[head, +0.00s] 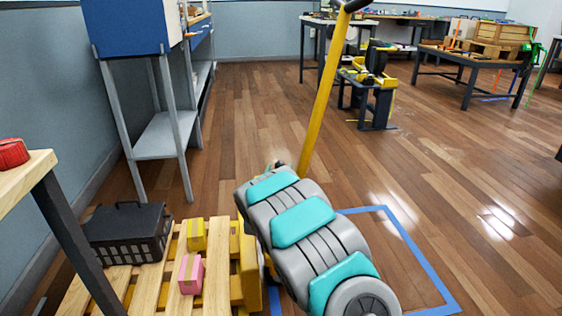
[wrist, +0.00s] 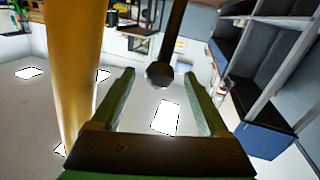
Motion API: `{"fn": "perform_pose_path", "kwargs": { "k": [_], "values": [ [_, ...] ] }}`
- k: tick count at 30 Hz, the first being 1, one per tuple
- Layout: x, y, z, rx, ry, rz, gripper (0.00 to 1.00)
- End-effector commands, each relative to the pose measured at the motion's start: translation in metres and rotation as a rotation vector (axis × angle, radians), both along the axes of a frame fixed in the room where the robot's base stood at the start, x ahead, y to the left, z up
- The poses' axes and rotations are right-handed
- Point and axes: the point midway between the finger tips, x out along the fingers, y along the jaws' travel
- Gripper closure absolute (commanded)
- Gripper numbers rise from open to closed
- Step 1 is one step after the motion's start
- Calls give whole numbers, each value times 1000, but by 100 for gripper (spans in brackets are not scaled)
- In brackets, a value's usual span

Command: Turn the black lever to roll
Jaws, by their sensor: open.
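The black lever (wrist: 168,50) shows in the wrist view as a dark rod with a rounded end. That end appears between or just beyond my fingertips; I cannot tell whether it touches them. My gripper (wrist: 158,76) has two green fingers spread apart, with nothing clamped. The yellow pole (wrist: 72,80) stands close by on the left. In the head view the yellow pole (head: 324,90) rises from behind my arm, with black parts (head: 354,5) at its top cut off by the frame edge. My gripper is hidden behind my grey and teal arm there.
A wooden pallet (head: 143,290) with a black crate (head: 127,232), a yellow box (head: 197,234) and a pink box (head: 191,274) lies at lower left. A table (head: 40,165) and a blue cabinet (head: 125,25) stand left. Floor right of the pole is mostly clear, marked with blue tape (head: 405,230).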

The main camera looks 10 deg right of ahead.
Motion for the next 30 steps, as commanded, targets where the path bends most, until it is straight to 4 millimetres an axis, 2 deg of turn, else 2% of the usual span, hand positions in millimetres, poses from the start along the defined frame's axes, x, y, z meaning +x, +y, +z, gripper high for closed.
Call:
{"fn": "perform_pose_path", "kwargs": {
  "k": [6,12,25,26,30],
  "values": [
    [30,-9,1,4,-2,-1,22],
    [47,-13,0,1,0,-1,22],
    [54,-15,0,1,1,0,22],
    [54,-15,0,1,1,0,23],
    [54,-15,0,1,1,0,39]
  ]
}}
